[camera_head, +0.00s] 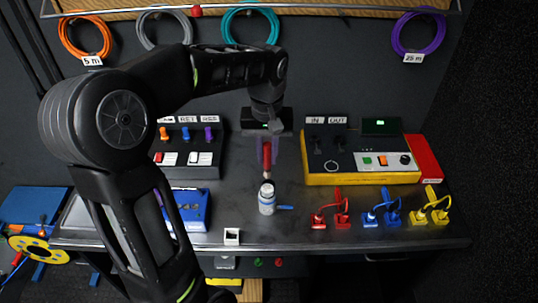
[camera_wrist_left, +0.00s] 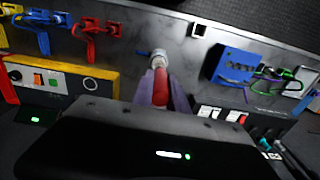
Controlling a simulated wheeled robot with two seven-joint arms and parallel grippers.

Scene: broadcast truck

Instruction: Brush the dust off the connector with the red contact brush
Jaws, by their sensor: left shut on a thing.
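My left gripper (camera_head: 265,157) is shut on the red contact brush (camera_head: 267,153), which it holds upright, tip down, above the bench. In the left wrist view the brush (camera_wrist_left: 161,88) stands between the gripper's purplish fingers (camera_wrist_left: 160,92). I cannot identify the dusty connector surely; plugged red (camera_head: 331,216), blue (camera_head: 382,215) and yellow (camera_head: 430,212) connectors stand right. My right gripper is not visible.
A yellow-edged panel (camera_head: 362,179) stands at the back right and a switch panel (camera_head: 190,159) at the back left. A blue box (camera_head: 191,213) and a small white open square holder (camera_head: 232,236) are on the bench. Coiled cables hang on the back wall.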

